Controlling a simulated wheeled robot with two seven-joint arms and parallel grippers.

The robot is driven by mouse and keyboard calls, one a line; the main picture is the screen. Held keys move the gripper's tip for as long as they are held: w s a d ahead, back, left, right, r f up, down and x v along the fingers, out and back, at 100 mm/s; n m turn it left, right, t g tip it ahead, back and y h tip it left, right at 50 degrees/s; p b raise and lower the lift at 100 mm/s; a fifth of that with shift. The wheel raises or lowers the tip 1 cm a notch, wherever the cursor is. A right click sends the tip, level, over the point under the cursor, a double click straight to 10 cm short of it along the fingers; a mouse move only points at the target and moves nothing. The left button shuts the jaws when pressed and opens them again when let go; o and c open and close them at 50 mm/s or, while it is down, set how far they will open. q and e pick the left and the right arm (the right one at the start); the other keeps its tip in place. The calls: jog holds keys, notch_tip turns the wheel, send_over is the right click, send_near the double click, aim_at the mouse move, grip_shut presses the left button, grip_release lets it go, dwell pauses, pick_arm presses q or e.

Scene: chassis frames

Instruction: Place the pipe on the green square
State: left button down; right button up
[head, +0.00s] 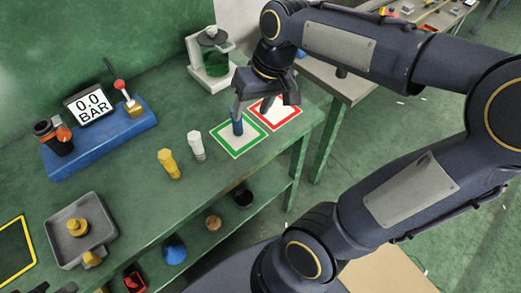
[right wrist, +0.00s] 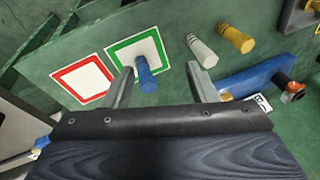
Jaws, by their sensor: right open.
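The blue pipe (head: 238,128) stands upright on the white inside of the green square (head: 235,154). In the right wrist view the pipe (right wrist: 147,75) shows with its lower end inside the green-bordered square (right wrist: 113,52). My right gripper (head: 264,101) is open above the squares, one finger overlapping the pipe's top in the head view. In the right wrist view the pipe appears between the two spread fingers (right wrist: 160,76), touching neither visibly. Dark tips at the bottom left edge of the head view seem to be my left gripper (head: 54,288); the rest is cut off.
The red square (head: 299,108) lies beside the green one. A white pipe (head: 196,146) and a yellow pipe (head: 168,164) stand to the left. A gauge on a blue base (head: 105,138), a grey tray (head: 63,213) and a glass jar device (head: 214,52) are on the bench.

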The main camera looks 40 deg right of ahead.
jog(key=s+a+f+t+y, duration=0.1)
jog(key=s+a+f+t, duration=0.2)
jog(key=s, duration=0.8)
jog(key=shift+s+a+f, duration=0.2)
jog(key=shift+a+f, duration=0.55)
jog(key=shift+a, duration=0.45)
dwell(0.6)
